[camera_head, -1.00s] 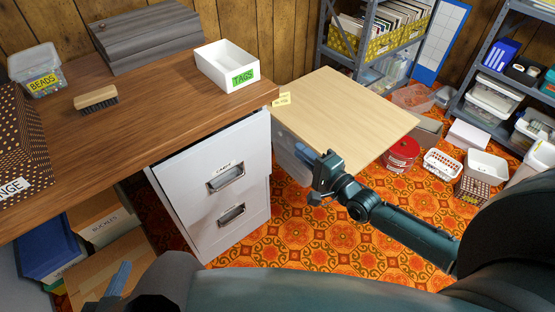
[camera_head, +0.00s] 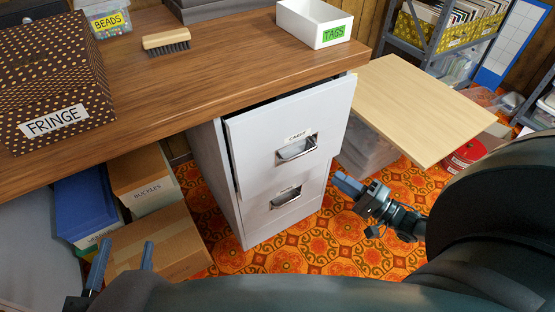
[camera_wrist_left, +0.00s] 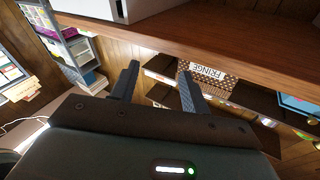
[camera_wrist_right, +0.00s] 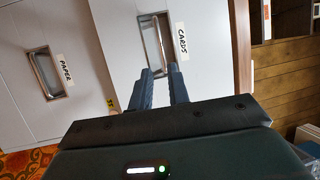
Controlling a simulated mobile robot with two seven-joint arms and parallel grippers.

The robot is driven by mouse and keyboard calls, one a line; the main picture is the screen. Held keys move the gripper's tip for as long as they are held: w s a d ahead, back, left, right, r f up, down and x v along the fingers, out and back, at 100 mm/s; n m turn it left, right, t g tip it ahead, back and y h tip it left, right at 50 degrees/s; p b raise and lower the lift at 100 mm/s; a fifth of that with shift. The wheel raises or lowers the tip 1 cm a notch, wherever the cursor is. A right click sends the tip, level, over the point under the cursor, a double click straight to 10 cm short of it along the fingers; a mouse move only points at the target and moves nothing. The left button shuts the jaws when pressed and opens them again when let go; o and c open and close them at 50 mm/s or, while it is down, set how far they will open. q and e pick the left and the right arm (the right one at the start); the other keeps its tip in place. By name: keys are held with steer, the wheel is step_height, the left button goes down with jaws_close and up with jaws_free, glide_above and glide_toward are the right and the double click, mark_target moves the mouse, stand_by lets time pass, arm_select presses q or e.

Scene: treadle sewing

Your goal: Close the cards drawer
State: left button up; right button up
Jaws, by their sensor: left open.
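The cards drawer (camera_head: 262,143) is the upper drawer of a white filing cabinet (camera_head: 207,170) under the wooden desk. Its front stands out from the cabinet, with a dark gap along its top and left side. Its metal handle (camera_head: 297,147) and the CARDS label (camera_wrist_right: 183,42) show. My right gripper (camera_head: 349,186) is right of the cabinet in the head view, apart from the handle there. In the right wrist view its fingers (camera_wrist_right: 160,72) are close together in front of the cards drawer, with a narrow gap. My left gripper (camera_head: 124,262) is open and empty at the lower left.
The lower drawer (camera_head: 255,215) is flush with the cabinet. A white TAGS bin (camera_head: 303,25) and a FRINGE box (camera_head: 50,75) are on the desk.

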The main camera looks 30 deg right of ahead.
mark_target(301, 153)
steer(key=b+x, duration=0.2)
steer(key=x, duration=1.1)
jaws_close()
